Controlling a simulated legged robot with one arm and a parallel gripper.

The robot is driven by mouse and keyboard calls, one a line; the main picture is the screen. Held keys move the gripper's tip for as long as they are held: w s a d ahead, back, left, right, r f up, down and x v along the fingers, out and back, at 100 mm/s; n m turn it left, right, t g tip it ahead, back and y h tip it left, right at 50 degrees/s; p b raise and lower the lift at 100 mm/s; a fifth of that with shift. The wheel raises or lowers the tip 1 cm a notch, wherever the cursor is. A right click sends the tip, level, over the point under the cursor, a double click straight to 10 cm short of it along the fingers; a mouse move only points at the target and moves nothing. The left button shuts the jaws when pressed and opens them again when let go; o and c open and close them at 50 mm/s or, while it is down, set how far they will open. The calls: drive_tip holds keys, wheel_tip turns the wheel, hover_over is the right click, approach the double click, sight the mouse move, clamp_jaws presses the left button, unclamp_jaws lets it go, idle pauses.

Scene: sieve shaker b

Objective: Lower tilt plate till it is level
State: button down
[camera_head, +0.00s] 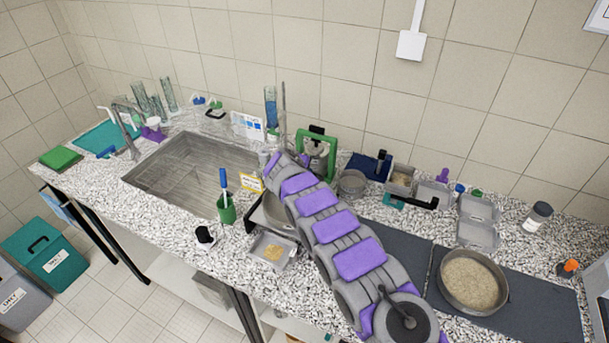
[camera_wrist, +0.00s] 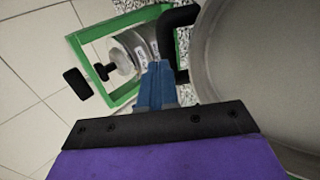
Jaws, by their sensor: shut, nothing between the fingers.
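My gripper (camera_wrist: 158,68) shows in the wrist view with its blue fingers closed together and empty. Its tips are beside a black bent bar (camera_wrist: 176,35), and I cannot tell if they touch it. A large round grey metal pan (camera_wrist: 265,75) fills the right of that view. I cannot tell for certain which part is the tilt plate or its angle. In the head view my arm covers much of a round pan on a dark stand (camera_head: 275,212), and my fingers are not clearly visible there.
A green frame (camera_head: 318,150) with a metal cylinder and black knob stands behind my arm; it is left of my fingers in the wrist view (camera_wrist: 112,98). A sink (camera_head: 190,165) lies left. A square tray (camera_head: 272,250) and a sieve of grain (camera_head: 472,282) sit near the front.

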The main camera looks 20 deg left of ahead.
drive_tip(key=w+r+v, duration=0.1)
drive_tip(key=v, duration=0.9)
drive_tip(key=shift+a+r, duration=0.4)
drive_tip(key=shift+r, duration=0.15)
drive_tip(key=shift+a, duration=0.15)
